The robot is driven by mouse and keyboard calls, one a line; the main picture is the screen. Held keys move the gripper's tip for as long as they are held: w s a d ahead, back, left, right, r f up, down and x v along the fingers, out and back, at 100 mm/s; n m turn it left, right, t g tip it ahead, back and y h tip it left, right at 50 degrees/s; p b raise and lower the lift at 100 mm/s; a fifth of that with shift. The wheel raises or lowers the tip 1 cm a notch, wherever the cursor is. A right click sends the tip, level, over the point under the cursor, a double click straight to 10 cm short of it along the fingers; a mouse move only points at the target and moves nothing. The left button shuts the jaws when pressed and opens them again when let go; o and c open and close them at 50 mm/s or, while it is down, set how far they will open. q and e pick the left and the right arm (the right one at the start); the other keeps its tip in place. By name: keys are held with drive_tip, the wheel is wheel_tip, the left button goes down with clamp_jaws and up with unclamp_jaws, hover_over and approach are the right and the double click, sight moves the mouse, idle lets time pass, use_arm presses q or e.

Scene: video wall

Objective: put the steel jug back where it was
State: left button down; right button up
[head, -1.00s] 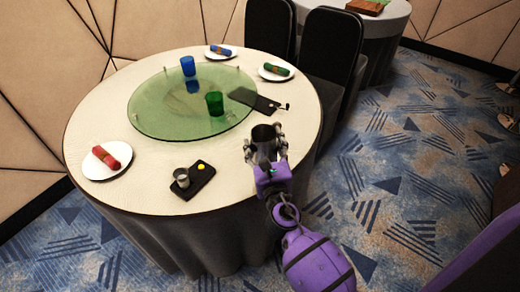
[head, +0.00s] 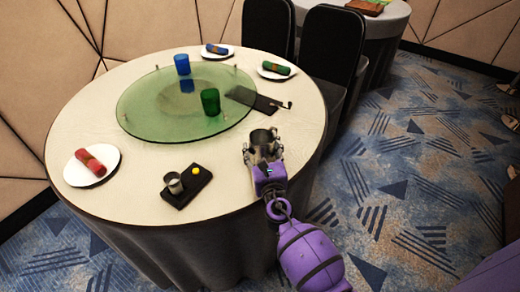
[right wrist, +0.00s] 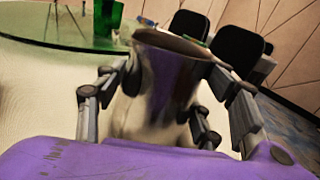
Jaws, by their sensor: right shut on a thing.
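The steel jug (head: 262,139) is held upright in my right gripper (head: 264,156), at the near right part of the round table (head: 120,205). In the right wrist view the jug (right wrist: 160,90) stands between the fingers, which close around its sides. Whether its base touches the tabletop is hidden by the gripper. A black tray (head: 203,190) with a small steel cup (head: 173,183) and a yellow item (head: 196,171) lies left of the jug. A dark flat tray (head: 262,104) lies beyond the jug, by the glass turntable. My left gripper is not in view.
The glass turntable (head: 150,125) carries a blue cup (head: 182,64) and a green cup (head: 210,101). White plates with a red roll (head: 90,160), a blue roll (head: 217,49) and a green roll (head: 276,68) stand around it. Black chairs (head: 330,50) stand behind. Tabletop between jug and near tray is bare.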

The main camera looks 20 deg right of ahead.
drive_tip(key=shift+w+r, duration=0.1)
drive_tip(key=shift+r, duration=0.05)
drive_tip(key=shift+f, duration=0.2)
drive_tip(key=o, duration=1.5)
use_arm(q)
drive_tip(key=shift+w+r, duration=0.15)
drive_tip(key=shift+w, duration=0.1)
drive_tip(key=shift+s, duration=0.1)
use_arm(e)
drive_tip(key=shift+r, duration=0.15)
drive_tip(key=s, duration=0.3)
drive_tip(key=s+a, duration=0.1)
drive_tip(key=s, duration=0.6)
drive_tip(key=shift+s+a, duration=0.2)
drive_tip(key=shift+s, duration=0.05)
drive_tip(key=shift+s+a, duration=0.1)
drive_tip(key=shift+s, duration=0.65)
